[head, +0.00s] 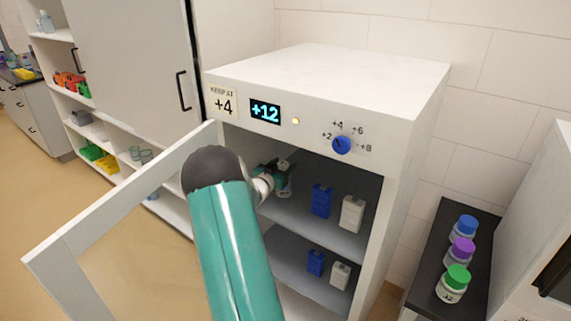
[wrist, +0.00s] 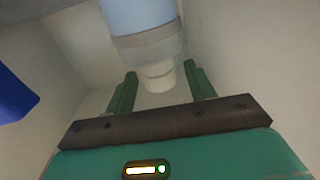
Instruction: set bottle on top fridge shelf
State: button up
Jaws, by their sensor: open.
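The fridge (head: 320,85) stands with its door (head: 135,215) swung open to the left. My gripper (head: 278,172) is inside it, at the left of the top shelf (head: 300,212). In the wrist view my gripper (wrist: 157,80) is open, its two green fingers apart. A bottle (wrist: 140,18) with a pale blue body, grey band and whitish end shows there, its narrow end just between or beyond the fingertips. I cannot tell whether they touch it. In the head view the bottle is mostly hidden by my arm and gripper.
A blue container (head: 321,200) and a white one (head: 352,213) stand right of my gripper on the top shelf. Two similar ones are below. The display (head: 265,111) reads +12; a label says +4. Several capped bottles stand on the dark counter (head: 425,245).

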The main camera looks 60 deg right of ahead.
jog(key=a, duration=0.9)
jog(key=shift+w+a, duration=0.2)
jog(key=shift+a, duration=0.05)
